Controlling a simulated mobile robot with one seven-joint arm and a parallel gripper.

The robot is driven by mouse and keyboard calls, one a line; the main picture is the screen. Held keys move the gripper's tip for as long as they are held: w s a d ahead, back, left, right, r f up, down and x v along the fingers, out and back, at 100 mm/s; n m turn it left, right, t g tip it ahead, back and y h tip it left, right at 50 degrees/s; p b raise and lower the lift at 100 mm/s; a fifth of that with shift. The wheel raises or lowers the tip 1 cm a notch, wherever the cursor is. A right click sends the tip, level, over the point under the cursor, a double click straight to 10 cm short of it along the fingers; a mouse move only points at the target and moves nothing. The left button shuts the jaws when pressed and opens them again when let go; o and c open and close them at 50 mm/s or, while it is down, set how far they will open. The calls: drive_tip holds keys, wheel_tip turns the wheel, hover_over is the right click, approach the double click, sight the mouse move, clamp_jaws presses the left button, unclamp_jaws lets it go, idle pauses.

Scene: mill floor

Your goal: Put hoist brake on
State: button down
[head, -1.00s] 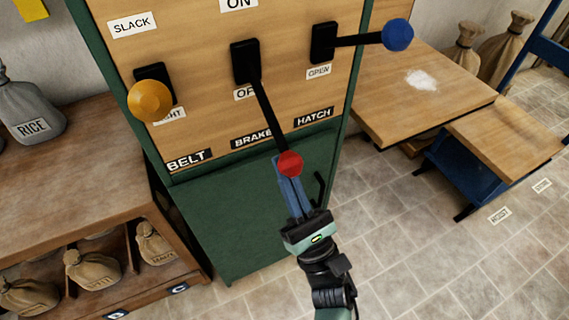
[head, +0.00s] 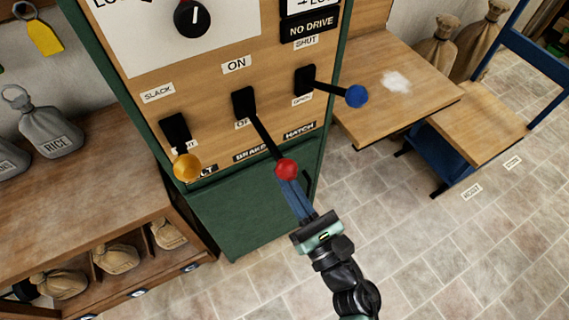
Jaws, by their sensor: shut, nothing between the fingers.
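The brake lever is a black rod with a red ball knob (head: 286,169), mounted on the wooden panel (head: 215,92) between an ON label (head: 236,65) above and a partly hidden OFF label below. The rod slants down and out from its black mount (head: 243,103) toward the OFF side. The BRAKE plate (head: 257,153) is below it, partly covered by the rod. My gripper (head: 290,187) is shut, its blue fingers pointing up with their tips at the underside of the red knob. Whether they touch it cannot be told.
The belt lever with a yellow knob (head: 187,167) is to the left, and the hatch lever with a blue knob (head: 357,96) to the right. A shelf bench (head: 90,215) with sacks stands left, a wooden table (head: 385,110) right. The tiled floor (head: 440,250) is clear.

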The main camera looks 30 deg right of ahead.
sight(281, 165)
wheel_tip(281, 165, up, 5)
drive_tip(key=g+p, duration=0.2)
drive_tip(key=p, duration=0.5)
drive_tip(key=shift+s+p, duration=0.1)
drive_tip(key=shift+p, duration=0.3)
drive_tip(key=r+g+p, duration=0.1)
drive_tip(key=p, duration=0.2)
drive_tip(key=r+g+p, duration=0.1)
drive_tip(key=r+p, duration=0.1)
drive_tip(key=p, duration=0.2)
drive_tip(key=shift+w+g, duration=0.3)
drive_tip(key=p, duration=0.1)
drive_tip(key=r+p, duration=0.1)
drive_tip(key=shift+w+r+p, duration=0.2)
drive_tip(key=shift+w+p, duration=0.15)
drive_tip(key=shift+p, duration=0.05)
drive_tip(key=shift+w+r, duration=0.15)
drive_tip(key=shift+r, duration=0.15)
drive_tip(key=shift+f, duration=0.1)
drive_tip(key=f+b, duration=0.4)
drive_tip(key=f, duration=0.1)
drive_tip(key=shift+s+a, duration=0.25)
drive_tip(key=shift+s, duration=0.15)
drive_tip(key=s+r+b, duration=0.2)
drive_tip(key=s, duration=0.7)
drive_tip(key=shift+d+r, duration=0.2)
drive_tip(key=shift+d, duration=0.15)
